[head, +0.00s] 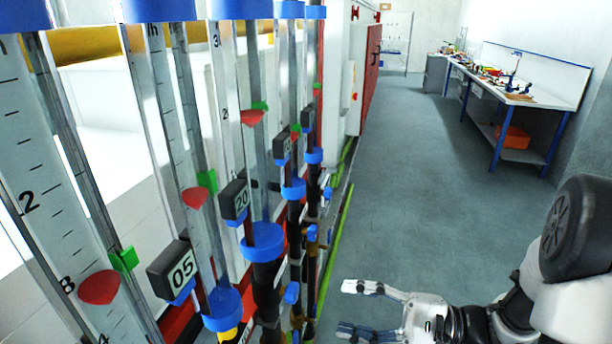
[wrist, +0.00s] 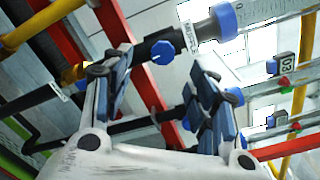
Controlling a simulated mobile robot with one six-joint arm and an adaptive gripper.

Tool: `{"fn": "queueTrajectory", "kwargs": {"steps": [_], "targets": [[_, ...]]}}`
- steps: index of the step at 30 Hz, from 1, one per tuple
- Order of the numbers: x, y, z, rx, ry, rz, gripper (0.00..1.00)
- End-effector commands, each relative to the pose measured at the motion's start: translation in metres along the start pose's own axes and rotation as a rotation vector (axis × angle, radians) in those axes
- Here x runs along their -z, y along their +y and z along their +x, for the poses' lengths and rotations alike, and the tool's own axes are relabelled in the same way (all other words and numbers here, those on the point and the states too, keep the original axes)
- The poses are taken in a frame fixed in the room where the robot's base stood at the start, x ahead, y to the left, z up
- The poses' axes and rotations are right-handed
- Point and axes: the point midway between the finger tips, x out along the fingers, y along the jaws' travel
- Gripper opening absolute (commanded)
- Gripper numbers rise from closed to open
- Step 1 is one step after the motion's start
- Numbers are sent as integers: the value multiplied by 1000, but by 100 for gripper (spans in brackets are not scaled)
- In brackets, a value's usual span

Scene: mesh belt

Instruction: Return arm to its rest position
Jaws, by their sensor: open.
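My gripper (head: 352,308) is at the bottom of the head view, to the right of the row of gauge tubes. Its two fingers are apart and nothing is between them. In the wrist view my gripper (wrist: 160,95) is also open and empty. Behind its fingers are a blue valve knob (wrist: 163,52) and a black pipe. From these views I cannot tell the exact gap between the fingers and the pipes. My arm comes in from the right edge of the head view.
Clear gauge tubes with blue collars (head: 264,242) and number tags (head: 174,268) fill the left side. A green pipe (head: 336,245) runs along the floor beside them. The grey floor (head: 400,180) is open ahead. A workbench (head: 515,95) with an orange bin (head: 511,136) stands at the far right.

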Motion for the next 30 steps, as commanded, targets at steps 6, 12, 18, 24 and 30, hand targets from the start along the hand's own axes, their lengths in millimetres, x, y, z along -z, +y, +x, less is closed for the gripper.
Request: {"fn": "queueTrajectory", "kwargs": {"steps": [6, 12, 18, 24, 30], "targets": [[-62, 29, 28, -371, -58, -82, 54], [-113, 74, 18, -823, -14, -254, 54], [-130, 89, -18, -1175, 151, -526, 54], [-132, 69, -51, -1365, 372, -838, 54], [-134, 46, -65, -1411, 509, -1022, 54]]}}
